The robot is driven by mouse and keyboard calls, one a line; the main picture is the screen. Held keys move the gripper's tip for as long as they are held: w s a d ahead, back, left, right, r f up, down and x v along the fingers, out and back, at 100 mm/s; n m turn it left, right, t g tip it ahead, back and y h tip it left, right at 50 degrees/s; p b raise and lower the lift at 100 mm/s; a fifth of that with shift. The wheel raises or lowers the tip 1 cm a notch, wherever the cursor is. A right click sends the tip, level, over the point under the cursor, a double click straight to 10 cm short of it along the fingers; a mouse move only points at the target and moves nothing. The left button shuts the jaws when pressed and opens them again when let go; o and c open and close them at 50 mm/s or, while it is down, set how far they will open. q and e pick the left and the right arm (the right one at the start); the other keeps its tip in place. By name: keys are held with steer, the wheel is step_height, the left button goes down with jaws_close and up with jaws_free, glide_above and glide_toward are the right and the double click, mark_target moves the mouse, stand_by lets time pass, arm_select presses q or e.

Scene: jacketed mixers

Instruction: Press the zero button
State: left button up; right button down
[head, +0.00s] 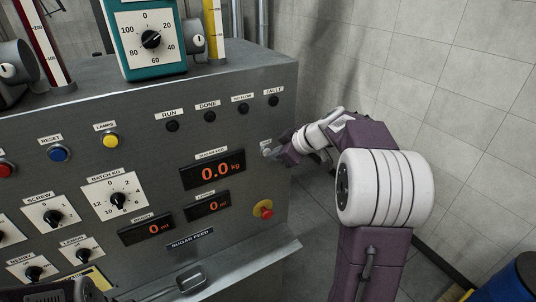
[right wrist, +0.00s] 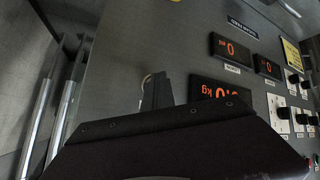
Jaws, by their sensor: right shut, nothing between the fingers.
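The grey control panel (head: 150,140) fills the middle of the head view. A small pale label (head: 265,143) sits near its right edge, right of the sugar feed display; its text is too small to read. My right gripper (head: 272,152) is at the panel just below this label, shut and empty. The zero button cannot be made out there; the gripper may cover it. In the right wrist view the dark fingers (right wrist: 156,92) are close to the panel face, with a thin pale curved edge beside them. Whether they touch is unclear. A dark part at the head view's bottom left may be my left gripper.
The sugar feed display (head: 212,170) reads 0.0 kg. A red-and-yellow stop button (head: 263,209) sits below the right gripper. Dark lamps, a blue reset button (head: 59,153) and several knobs fill the panel. A tiled wall and a blue drum (head: 510,285) are at right.

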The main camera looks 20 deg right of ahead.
steer(key=s+b, duration=0.4)
steer(key=s, duration=0.2)
steer(key=shift+s+d+b, duration=0.2)
steer(key=shift+d+b, duration=0.05)
steer(key=shift+b, duration=0.15)
stand_by(0.9)
